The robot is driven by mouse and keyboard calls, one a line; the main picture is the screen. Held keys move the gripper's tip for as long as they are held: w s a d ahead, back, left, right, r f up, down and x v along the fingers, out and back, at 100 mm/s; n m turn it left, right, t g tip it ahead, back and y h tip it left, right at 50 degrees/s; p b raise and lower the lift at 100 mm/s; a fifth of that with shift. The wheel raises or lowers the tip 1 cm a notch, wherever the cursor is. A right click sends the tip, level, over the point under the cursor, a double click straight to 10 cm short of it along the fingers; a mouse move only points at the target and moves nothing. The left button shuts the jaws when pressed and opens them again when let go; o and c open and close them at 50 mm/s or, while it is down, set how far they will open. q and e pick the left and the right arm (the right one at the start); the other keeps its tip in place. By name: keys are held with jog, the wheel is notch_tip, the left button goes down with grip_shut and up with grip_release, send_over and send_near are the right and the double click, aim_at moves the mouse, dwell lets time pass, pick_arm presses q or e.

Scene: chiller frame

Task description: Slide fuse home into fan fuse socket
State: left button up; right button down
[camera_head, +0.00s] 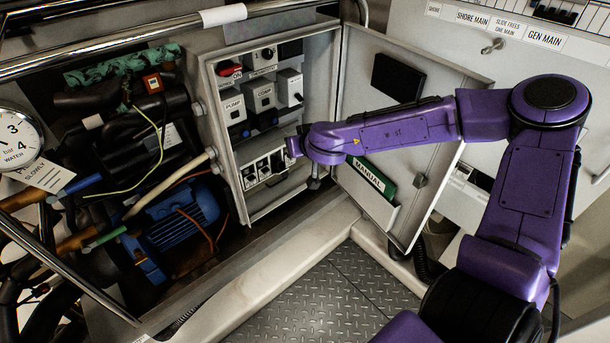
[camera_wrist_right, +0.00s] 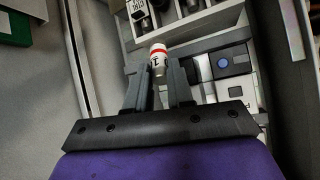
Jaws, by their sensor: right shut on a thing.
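My right gripper (camera_wrist_right: 160,76) is shut on a small white fuse (camera_wrist_right: 158,57) with a red band and dark marking, between its fingertips in the right wrist view. In the head view, my right arm reaches in from the right, with its gripper end (camera_head: 291,147) at the lower panel of the open cabinet. The row of fuse sockets (camera_head: 262,170) is there, partly hidden by my gripper. Sockets also show at the top of the right wrist view (camera_wrist_right: 165,14), beyond the fuse. The fuse looks short of them; I cannot tell the exact gap. My left gripper is out of view.
The cabinet door (camera_head: 440,105) stands open at right, holding a green manual (camera_head: 369,178). Switch modules labelled PUMP (camera_head: 234,107) and COMP (camera_head: 262,94) sit above the sockets. Pipes and a blue motor (camera_head: 185,215) fill the left. The metal floor (camera_head: 335,300) is clear.

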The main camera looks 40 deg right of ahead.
notch_tip(320, 180, down, 8)
jog(key=s+d+n+t+y+b, duration=0.1)
jog(key=s+n+t+y+b, duration=0.1)
jog(key=t, duration=0.3)
jog(key=shift+d+r+b, duration=0.15)
jog(key=shift+r+b, duration=0.05)
jog(key=shift+b, duration=0.35)
jog(key=w+f+b, duration=0.5)
jog(key=w+b, duration=0.2)
jog(key=b, duration=0.4)
jog(key=shift+a+f, duration=0.2)
jog(key=shift+a, duration=0.05)
dwell(0.4)
jog(key=c, duration=0.9)
grip_release()
